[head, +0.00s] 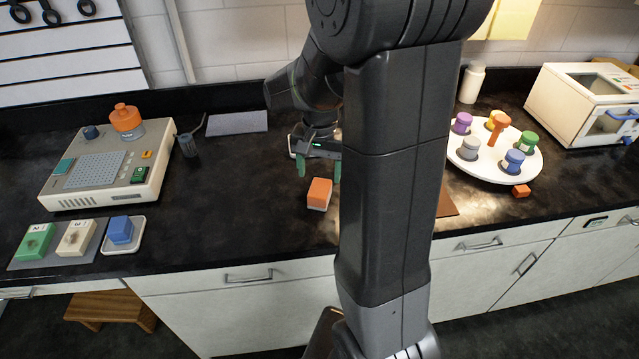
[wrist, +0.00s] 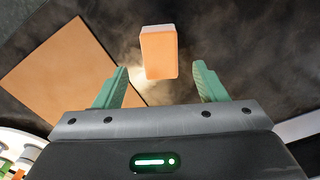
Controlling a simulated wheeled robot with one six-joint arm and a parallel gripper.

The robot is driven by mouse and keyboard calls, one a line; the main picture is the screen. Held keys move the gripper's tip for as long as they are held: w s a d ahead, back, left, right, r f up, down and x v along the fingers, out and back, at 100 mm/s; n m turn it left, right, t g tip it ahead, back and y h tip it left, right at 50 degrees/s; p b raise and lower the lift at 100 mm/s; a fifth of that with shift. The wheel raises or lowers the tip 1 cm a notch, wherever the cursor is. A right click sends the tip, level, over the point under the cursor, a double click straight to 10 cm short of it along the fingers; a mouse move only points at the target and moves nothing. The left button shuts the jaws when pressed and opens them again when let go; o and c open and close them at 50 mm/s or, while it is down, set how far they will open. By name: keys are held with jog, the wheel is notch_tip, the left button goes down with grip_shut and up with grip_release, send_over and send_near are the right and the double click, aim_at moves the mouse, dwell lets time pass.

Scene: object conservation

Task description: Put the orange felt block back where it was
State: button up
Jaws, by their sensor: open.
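The orange felt block (head: 319,194) stands on the dark countertop left of my arm, with a pale end on its lower side in the head view. In the wrist view the orange block (wrist: 159,54) lies ahead of and between the two green fingers. My gripper (head: 318,168) is open and empty above and just behind the block in the head view. In the wrist view my gripper (wrist: 160,88) shows its fingers spread wider than the block. Whether the fingertips reach down beside the block cannot be told.
A brown square mat (wrist: 62,68) lies beside the block, mostly hidden by my arm in the head view. A white round tray (head: 528,163) with several coloured bottles stands right, a small orange block (head: 521,191) beside it. A beige device (head: 60,187) and a blue block (head: 121,230) are left.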

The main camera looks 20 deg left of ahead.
aim_at(320, 189)
jog(key=shift+r, duration=2.7)
